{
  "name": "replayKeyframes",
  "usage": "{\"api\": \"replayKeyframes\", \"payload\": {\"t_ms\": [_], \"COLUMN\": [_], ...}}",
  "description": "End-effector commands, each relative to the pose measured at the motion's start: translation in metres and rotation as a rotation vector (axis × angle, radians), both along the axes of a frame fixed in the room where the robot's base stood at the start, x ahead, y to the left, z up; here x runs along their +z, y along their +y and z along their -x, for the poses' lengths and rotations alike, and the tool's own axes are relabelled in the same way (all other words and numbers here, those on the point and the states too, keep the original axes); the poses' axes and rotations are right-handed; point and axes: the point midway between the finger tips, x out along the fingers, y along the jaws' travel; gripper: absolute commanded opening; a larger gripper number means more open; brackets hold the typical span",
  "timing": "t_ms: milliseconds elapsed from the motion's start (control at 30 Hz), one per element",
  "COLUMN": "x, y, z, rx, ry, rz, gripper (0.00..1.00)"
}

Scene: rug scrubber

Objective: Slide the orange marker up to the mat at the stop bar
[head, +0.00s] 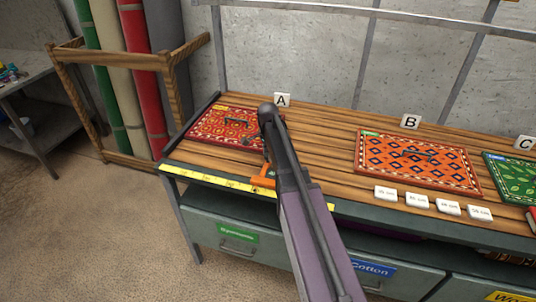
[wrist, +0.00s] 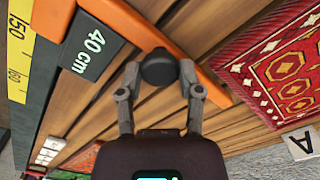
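The orange marker (head: 263,181) sits on the yellow rule at the bench's front edge. In the wrist view its orange bar (wrist: 207,77) runs across the planks, with a dark "40 cm" block (wrist: 90,42) at one end and a black knob (wrist: 157,68). My gripper (wrist: 158,70) has its fingers apart on either side of the knob, with slim gaps showing. The red patterned mat (head: 205,128) lies by the dark stop bar (head: 203,116) at the bench's left end. A strip of bare wood shows between bar and mat. My arm hides the mat's right side in the head view.
The yellow rule (head: 210,181) runs along the front edge. An orange mat (head: 400,177) and a green mat (head: 510,186) lie further right. Several white centimetre tags (head: 417,201) stand near the front. Letter signs A (head: 282,100) and B (head: 411,121) stand at the back.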

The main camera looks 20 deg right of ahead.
Motion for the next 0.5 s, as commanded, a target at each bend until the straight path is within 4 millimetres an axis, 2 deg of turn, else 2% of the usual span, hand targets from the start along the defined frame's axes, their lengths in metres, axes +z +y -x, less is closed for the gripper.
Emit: {"api": "replayKeyframes", "payload": {"t_ms": [500], "x": [-0.0005], "y": [0.0079], "z": [-0.0046], "rx": [0.001], "ry": [0.002], "rz": [-0.002], "gripper": [0.13]}}
